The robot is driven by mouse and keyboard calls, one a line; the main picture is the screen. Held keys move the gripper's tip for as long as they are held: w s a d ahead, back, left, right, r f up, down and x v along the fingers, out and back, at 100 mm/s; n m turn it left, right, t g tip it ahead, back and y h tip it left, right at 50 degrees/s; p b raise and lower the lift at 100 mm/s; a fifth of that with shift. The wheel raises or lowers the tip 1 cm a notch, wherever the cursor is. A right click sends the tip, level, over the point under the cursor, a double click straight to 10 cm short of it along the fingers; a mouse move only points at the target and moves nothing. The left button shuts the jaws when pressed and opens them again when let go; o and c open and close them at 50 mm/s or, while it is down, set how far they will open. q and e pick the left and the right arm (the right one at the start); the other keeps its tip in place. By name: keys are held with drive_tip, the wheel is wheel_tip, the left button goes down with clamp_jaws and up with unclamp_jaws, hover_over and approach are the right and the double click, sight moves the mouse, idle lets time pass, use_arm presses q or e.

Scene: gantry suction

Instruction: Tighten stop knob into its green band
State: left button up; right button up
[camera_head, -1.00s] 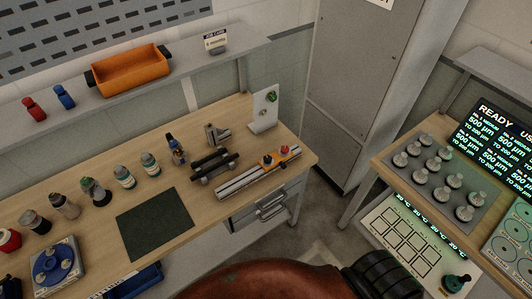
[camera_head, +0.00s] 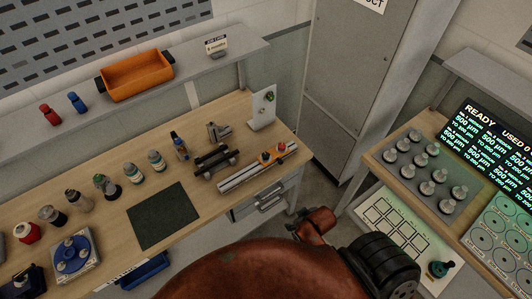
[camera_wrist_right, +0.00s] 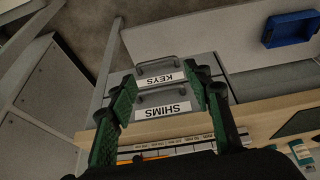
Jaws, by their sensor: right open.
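The slotted rail (camera_head: 240,178) lies near the right end of the wooden bench in the head view. An orange stop block (camera_head: 270,156) sits on its far end, with a red knob (camera_head: 281,146) and a dark knob (camera_head: 265,156) on top. The green band is too small to make out. My right gripper (camera_wrist_right: 162,78) is open and empty in the right wrist view. Its green-padded fingers frame the KEYS and SHIMS drawer fronts at the bench, with the rail's scale (camera_wrist_right: 175,147) and some orange partly hidden behind the gripper. My left gripper is not in view.
Dark parallel bars (camera_head: 214,160) and an upright white plate (camera_head: 262,107) stand beside the rail. Several bottles line the bench around a dark mat (camera_head: 163,215). A grey cabinet (camera_head: 355,80) stands behind. A side table with a knob tray (camera_head: 425,165) is at the right.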

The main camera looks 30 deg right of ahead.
drive_tip(key=w+a+r+n+t+y, duration=0.25)
drive_tip(key=w+a, duration=0.25)
drive_tip(key=w, duration=0.3)
drive_tip(key=w+a+r+n+t+y, duration=0.1)
drive_tip(key=w+a+t+y, duration=0.25)
drive_tip(key=w, duration=0.45)
drive_tip(key=m+t+h, duration=0.5)
drive_tip(key=t+h, duration=0.1)
drive_tip(key=t, duration=0.1)
approach(268, 158)
drive_tip(key=w, duration=0.4)
drive_tip(key=shift+w+a+p, duration=0.1)
drive_tip(key=shift+w+p, duration=0.05)
drive_tip(key=shift+p, duration=0.15)
drive_tip(key=shift+w, duration=0.35)
drive_tip(key=w, duration=0.7)
drive_tip(key=shift+s, duration=0.1)
